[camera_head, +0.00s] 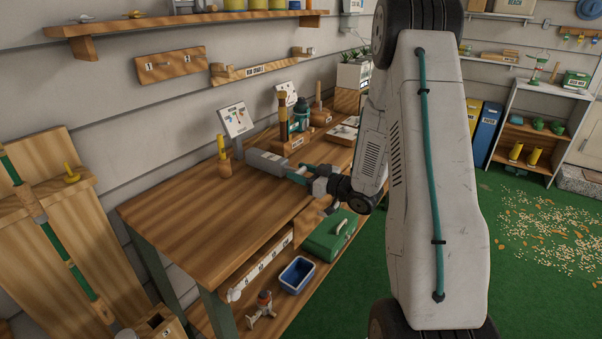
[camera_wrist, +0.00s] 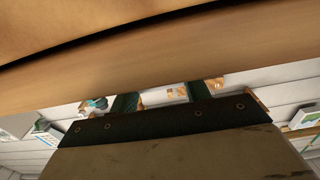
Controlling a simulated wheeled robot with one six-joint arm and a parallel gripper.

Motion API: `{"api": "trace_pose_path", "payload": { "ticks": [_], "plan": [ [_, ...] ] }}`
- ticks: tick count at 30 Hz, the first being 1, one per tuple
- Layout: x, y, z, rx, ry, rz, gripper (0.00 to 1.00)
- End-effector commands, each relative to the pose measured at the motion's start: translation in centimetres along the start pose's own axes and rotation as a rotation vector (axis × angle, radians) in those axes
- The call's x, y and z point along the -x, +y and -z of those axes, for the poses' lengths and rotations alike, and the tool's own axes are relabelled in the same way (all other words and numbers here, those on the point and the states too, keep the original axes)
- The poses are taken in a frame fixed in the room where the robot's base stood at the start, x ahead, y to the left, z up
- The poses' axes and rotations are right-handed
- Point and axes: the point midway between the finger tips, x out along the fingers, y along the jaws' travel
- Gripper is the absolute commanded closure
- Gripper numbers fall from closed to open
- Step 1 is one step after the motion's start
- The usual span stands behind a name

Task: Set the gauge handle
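A white dial card (camera_head: 237,118) with coloured marks stands tilted at the back of the wooden workbench (camera_head: 185,215). A yellow upright handle (camera_head: 222,150) on a round wooden base stands at its lower left. A second dial card (camera_head: 287,93) stands further along, behind a brown upright handle (camera_head: 283,112) on a labelled wooden block. Which handle is the gauge handle I cannot tell. My gripper (camera_head: 300,172) is low over the bench, right of the yellow handle and apart from it.
A green case (camera_head: 329,236) and a blue bin (camera_head: 297,274) sit on the bench's lower shelf. In the wrist view a wooden surface (camera_wrist: 170,65) passes close across the top. The bench's near left is clear.

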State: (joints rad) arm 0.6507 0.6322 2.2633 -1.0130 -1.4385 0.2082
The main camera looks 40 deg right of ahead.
Motion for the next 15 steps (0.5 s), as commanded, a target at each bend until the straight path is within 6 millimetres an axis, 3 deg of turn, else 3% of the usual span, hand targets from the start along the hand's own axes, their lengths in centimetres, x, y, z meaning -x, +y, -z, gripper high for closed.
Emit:
{"api": "trace_pose_path", "payload": {
  "ticks": [4, 9, 15],
  "plan": [
    [-0.5, 0.0, 0.0, 0.001, 0.0, 0.002, 0.94],
    [-2.6, 0.0, 0.1, 0.0, 0.001, 0.002, 0.94],
    [-2.8, 0.0, 0.1, 0.0, 0.001, 0.0, 0.94]
  ]
}}
